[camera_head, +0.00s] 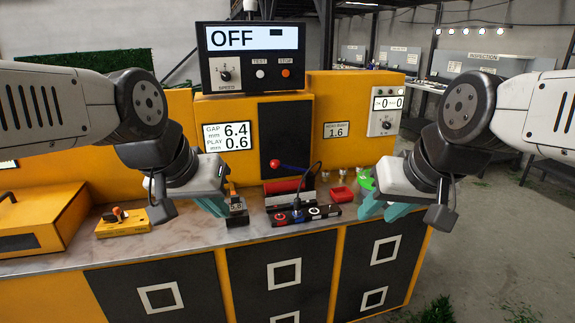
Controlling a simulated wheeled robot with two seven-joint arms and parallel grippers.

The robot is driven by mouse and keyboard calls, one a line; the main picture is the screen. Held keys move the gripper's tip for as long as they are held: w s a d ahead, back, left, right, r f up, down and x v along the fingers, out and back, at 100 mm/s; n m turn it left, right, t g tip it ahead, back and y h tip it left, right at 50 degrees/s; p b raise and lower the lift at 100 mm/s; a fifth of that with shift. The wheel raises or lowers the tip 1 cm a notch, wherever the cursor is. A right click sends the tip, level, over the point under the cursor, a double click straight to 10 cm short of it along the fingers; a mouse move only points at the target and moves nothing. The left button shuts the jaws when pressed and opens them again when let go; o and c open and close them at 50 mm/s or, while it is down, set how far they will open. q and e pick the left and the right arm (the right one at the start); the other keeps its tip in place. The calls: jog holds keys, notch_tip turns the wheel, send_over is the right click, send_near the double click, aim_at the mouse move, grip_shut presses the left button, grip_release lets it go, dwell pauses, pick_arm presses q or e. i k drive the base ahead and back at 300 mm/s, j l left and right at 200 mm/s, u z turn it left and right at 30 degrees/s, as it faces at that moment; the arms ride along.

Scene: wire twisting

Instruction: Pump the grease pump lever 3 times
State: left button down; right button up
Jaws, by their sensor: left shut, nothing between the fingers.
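A lever with a red ball knob (275,163) and a blue shaft rises over a red and black unit (285,190) at the middle of the bench; it looks like the pump lever, though no label confirms this. My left gripper (216,208) has teal fingers, is shut and empty, and hangs over the bench to the left of the lever. My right gripper (383,211) has teal fingers that look apart, with nothing seen between them. It is to the right of the lever, near the bench's right end. Neither gripper touches the lever.
A small gauge (237,215) stands close beside my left gripper. A button strip (304,215) lies in front of the lever unit. A red tray (342,194) and a green object (365,179) are near my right gripper. A yellow block (123,227) sits left. The display (233,40) reads OFF.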

aim_at(275, 164)
jog(key=i+j, duration=0.15)
jog(key=i, duration=0.35)
jog(key=i+j, duration=0.1)
jog(key=i, duration=0.4)
